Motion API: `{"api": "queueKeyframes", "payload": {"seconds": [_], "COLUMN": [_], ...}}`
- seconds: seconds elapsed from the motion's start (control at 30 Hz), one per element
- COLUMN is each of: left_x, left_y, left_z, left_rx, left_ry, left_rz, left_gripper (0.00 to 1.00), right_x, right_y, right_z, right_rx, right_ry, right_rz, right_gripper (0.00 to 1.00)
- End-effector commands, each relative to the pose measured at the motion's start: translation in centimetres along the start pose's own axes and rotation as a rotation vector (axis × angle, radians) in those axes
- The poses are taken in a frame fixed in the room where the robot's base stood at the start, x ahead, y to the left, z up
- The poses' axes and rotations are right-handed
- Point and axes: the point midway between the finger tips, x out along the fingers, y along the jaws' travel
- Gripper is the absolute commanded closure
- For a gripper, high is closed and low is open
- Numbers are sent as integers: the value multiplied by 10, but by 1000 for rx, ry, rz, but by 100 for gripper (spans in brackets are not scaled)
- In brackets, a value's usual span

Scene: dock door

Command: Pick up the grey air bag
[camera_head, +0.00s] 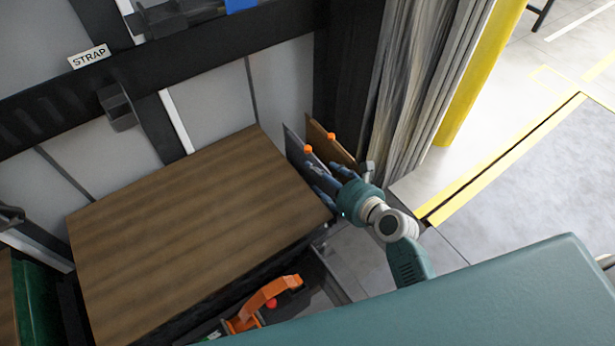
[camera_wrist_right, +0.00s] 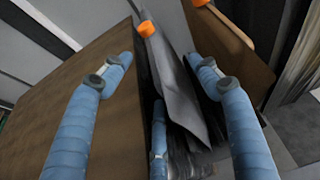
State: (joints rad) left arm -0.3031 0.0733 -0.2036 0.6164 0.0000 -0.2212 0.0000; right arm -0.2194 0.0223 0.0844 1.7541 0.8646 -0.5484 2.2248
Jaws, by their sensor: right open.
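The grey air bag (camera_head: 296,148) is a thin flat sheet with an orange valve at its top edge. It stands on edge in the gap beside the wooden table top, next to a brown air bag (camera_head: 328,143) with its own orange valve. My right gripper (camera_head: 322,177) is open at the grey bag. In the right wrist view the grey bag (camera_wrist_right: 178,88) stands between the spread blue fingers (camera_wrist_right: 162,72), and the brown bag (camera_wrist_right: 238,50) is close by the right finger. Contact cannot be told. The grey bag's lower part is partly hidden. My left gripper is not in view.
The brown wooden top (camera_head: 190,220) fills the middle left. An orange-handled tool (camera_head: 262,303) lies in a dark bin below it. A wrapped grey stack (camera_head: 425,75) and a yellow post (camera_head: 480,80) stand right of the bags. Open floor lies at the far right.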

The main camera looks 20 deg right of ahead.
Motion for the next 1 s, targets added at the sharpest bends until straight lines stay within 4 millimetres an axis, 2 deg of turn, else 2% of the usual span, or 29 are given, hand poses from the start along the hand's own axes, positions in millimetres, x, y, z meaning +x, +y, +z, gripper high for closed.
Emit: {"api": "queueKeyframes", "payload": {"seconds": [0.13,0.4,0.7,0.77,1.0], "left_x": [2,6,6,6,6], "left_y": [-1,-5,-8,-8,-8], "left_z": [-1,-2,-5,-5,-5], "left_rx": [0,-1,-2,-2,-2], "left_ry": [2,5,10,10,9], "left_rz": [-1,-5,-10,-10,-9], "left_gripper": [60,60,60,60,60], "right_x": [12,52,57,57,57], "right_y": [1,0,0,0,0], "right_z": [0,0,0,0,0], "right_rx": [0,-1,-1,-1,-1], "right_ry": [0,-1,0,0,1], "right_rz": [1,0,0,0,0], "right_gripper": [39,39,39,46,94]}}
